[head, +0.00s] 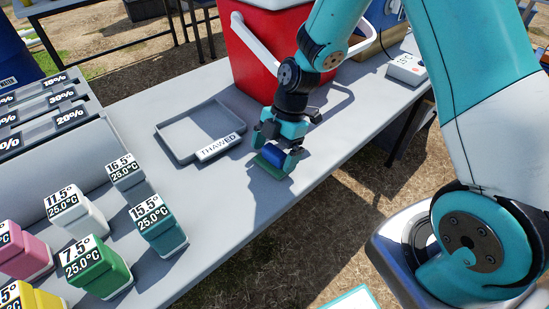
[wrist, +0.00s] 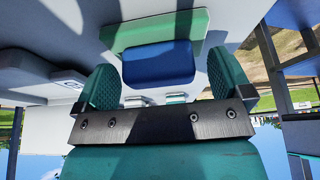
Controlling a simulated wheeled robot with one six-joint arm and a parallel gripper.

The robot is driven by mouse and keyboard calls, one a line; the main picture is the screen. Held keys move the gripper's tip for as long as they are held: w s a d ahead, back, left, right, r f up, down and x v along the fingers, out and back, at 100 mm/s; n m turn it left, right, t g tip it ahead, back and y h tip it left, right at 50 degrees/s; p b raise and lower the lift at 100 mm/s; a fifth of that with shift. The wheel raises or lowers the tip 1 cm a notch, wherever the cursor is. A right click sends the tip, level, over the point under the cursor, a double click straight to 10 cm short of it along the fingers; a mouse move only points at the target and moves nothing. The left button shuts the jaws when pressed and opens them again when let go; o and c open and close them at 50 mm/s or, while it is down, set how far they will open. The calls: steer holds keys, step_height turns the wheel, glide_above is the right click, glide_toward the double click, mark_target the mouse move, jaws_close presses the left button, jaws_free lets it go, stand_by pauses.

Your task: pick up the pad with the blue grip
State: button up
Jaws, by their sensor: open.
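The pad (head: 267,166) is a flat green piece with a blue grip (head: 273,154) on it. It is on the grey table near its front edge, right of the THAWED tray. My gripper (head: 281,146) is directly over it, pointing down. In the wrist view the open fingers (wrist: 163,82) stand on either side of the blue grip (wrist: 158,66), with a gap on each side. The green pad (wrist: 155,28) shows beyond the grip. The fingers partly hide the pad in the head view.
An empty grey tray (head: 163,143) labelled THAWED lies left of the pad. A red cooler (head: 253,68) with a white handle stands behind my gripper. Several coloured blocks with temperature labels, including a teal one (head: 160,232), stand at the left. Bare table lies between.

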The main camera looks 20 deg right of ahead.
mark_target(275, 150)
steer(key=c, duration=1)
steer(key=shift+r, duration=0.15)
step_height(275, 150, up, 20)
steer(key=shift+f+p, duration=0.1)
steer(key=shift+p, duration=1.05)
